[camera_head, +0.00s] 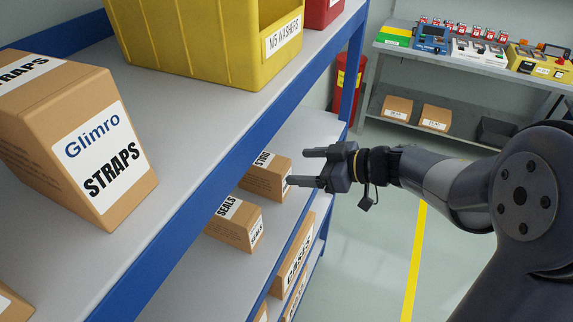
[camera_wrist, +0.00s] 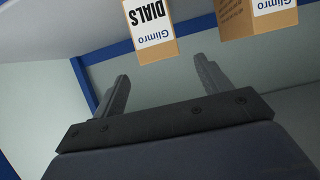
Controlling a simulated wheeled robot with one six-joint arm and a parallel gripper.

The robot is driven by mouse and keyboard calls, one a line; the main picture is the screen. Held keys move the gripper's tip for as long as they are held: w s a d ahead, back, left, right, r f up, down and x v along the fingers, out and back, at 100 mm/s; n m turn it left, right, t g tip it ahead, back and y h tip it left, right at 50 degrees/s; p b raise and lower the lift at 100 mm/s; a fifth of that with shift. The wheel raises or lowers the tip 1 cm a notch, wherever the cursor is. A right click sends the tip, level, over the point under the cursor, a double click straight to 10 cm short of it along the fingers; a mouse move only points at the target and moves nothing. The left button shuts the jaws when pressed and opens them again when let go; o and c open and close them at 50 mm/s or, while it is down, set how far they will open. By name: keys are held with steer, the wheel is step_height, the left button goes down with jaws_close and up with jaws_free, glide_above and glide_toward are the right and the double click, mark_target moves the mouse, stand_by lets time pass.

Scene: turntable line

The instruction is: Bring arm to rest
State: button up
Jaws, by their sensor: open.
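My gripper (camera_head: 297,168) is in the middle of the head view, at the end of my arm coming in from the right. Its two fingers point left toward the blue-edged shelving and are spread apart, with nothing between them. In the wrist view my gripper (camera_wrist: 163,85) also shows both fingers apart and empty. A box marked DIALS (camera_wrist: 150,30) and another Glimro box (camera_wrist: 257,17) appear beyond the fingertips at the top. I cannot tell whether a finger touches the shelving.
The upper shelf (camera_head: 190,125) holds a STRAPS box (camera_head: 75,135) and a yellow M5 WASHERS bin (camera_head: 215,45). Lower shelves hold a SEALS box (camera_head: 237,222) and others. A workbench (camera_head: 455,65) with devices stands at the back right. Floor (camera_head: 375,250) below my arm is clear.

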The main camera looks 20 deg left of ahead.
mark_target(269, 161)
steer(key=shift+v, duration=0.95)
steer(key=x, duration=1.2)
steer(key=shift+a+f, duration=0.15)
steer(key=shift+f, duration=0.2)
step_height(269, 161, up, 3)
steer(key=shift+r, duration=0.6)
steer(key=shift+f, duration=0.1)
